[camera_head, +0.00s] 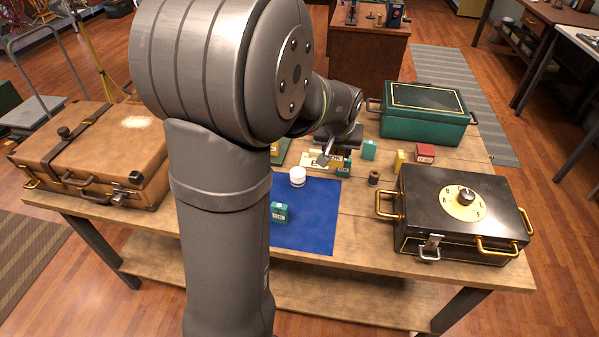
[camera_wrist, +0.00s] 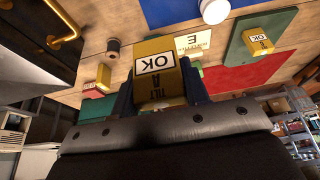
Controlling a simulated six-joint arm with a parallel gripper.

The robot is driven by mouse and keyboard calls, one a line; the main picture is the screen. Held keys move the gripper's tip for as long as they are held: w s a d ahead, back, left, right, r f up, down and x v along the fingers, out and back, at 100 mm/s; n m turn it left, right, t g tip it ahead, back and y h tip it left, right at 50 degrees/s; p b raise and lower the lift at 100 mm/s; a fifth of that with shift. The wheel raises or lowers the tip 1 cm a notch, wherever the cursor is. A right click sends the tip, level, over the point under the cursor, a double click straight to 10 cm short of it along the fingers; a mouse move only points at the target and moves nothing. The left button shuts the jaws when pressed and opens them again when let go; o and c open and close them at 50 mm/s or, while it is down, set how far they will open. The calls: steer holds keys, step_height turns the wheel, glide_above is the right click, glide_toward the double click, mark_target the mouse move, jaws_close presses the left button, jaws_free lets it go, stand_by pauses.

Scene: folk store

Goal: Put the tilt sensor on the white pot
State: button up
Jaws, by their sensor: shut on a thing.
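The tilt sensor (camera_wrist: 155,68) is a yellow block with a white OK label and the word TILT on it. My gripper (camera_wrist: 158,80) is shut on it, with dark blue fingers on both sides in the wrist view. In the head view my gripper (camera_head: 328,156) is over the table's far middle, and the sensor is small and hard to make out there. The white pot (camera_head: 297,176) stands upright on the blue mat (camera_head: 312,225), nearer the front than my gripper. The pot also shows at the top of the wrist view (camera_wrist: 214,10), apart from the sensor.
A teal block (camera_head: 279,212) stands on the blue mat in front of the pot. A spool (camera_head: 374,178), a yellow block (camera_head: 399,161) and a red block (camera_head: 425,154) stand right. A black case (camera_head: 415,215), green box (camera_head: 425,125) and brown suitcase (camera_head: 95,160) flank the area.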

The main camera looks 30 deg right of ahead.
steer(key=w+a+f, duration=0.1)
steer(key=w+f, duration=0.1)
steer(key=w, duration=0.2)
steer(key=w+a+f, duration=0.1)
steer(key=w+f, duration=0.1)
steer(key=w, duration=0.2)
steer(key=w+a+f, duration=0.1)
steer(key=w+f, duration=0.1)
steer(key=w, duration=0.2)
steer(key=shift+w+a+f, duration=0.2)
steer(key=shift+a+f, duration=0.05)
steer(key=shift+w+f, duration=0.1)
steer(key=shift+f, duration=1.95)
steer(key=shift+f, duration=0.15)
steer(key=o, duration=1)
steer(key=shift+a+r, duration=0.1)
steer(key=shift+r, duration=0.5)
steer(key=v, duration=1.1)
